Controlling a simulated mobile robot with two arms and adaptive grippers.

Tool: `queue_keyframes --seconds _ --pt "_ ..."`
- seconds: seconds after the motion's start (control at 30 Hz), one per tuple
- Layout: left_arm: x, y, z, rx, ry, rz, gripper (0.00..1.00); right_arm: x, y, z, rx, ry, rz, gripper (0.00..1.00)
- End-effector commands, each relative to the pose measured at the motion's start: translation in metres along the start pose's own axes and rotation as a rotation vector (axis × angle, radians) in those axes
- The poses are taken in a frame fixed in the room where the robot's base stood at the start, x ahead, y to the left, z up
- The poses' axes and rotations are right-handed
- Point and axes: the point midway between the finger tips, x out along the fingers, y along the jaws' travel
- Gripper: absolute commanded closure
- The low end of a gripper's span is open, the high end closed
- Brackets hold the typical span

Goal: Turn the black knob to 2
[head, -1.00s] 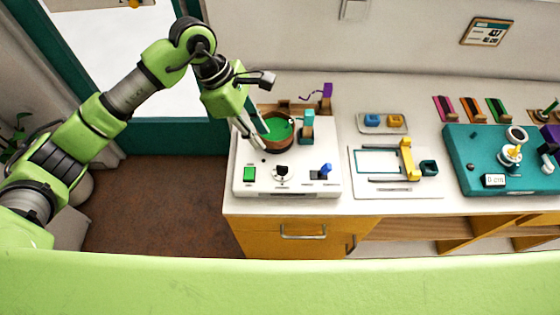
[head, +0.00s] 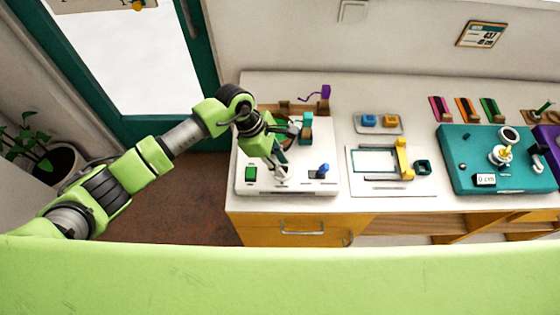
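The white panel box (head: 300,188) stands at the left end of the counter. The black knob is at the middle of its front part and is now largely hidden by my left gripper. My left gripper (head: 281,172) points down over the knob's place, with its fingertips at or just above the dial. Its fingers are small and partly overlapped here, so I cannot tell how far apart they are or whether they touch the knob. The knob's setting cannot be read. My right gripper is not in view.
On the panel are a green switch (head: 251,173) left of the gripper, a blue-topped slider (head: 323,169) to the right and a teal upright piece (head: 305,127) behind. A framed board (head: 372,184) and a teal box (head: 465,180) stand further right.

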Motion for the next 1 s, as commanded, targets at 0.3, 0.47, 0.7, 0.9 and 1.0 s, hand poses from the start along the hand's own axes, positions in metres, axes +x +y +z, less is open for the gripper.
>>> queue_keyframes --seconds 0.3,0.47,0.7,0.9,1.0 --pt "0.000 0.000 0.000 0.000 0.000 0.000 1.00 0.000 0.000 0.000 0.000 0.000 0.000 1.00" --pt "0.000 0.000 0.000 -0.004 0.000 0.001 1.00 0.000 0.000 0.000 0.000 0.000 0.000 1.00" --pt "0.000 -0.001 0.000 -0.063 0.000 0.026 1.00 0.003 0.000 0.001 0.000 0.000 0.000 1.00" --pt "0.001 -0.002 0.000 -0.186 -0.001 0.078 1.00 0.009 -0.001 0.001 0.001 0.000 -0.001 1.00" --pt "0.000 -0.002 0.000 -0.267 -0.001 0.112 1.00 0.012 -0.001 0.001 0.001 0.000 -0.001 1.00"
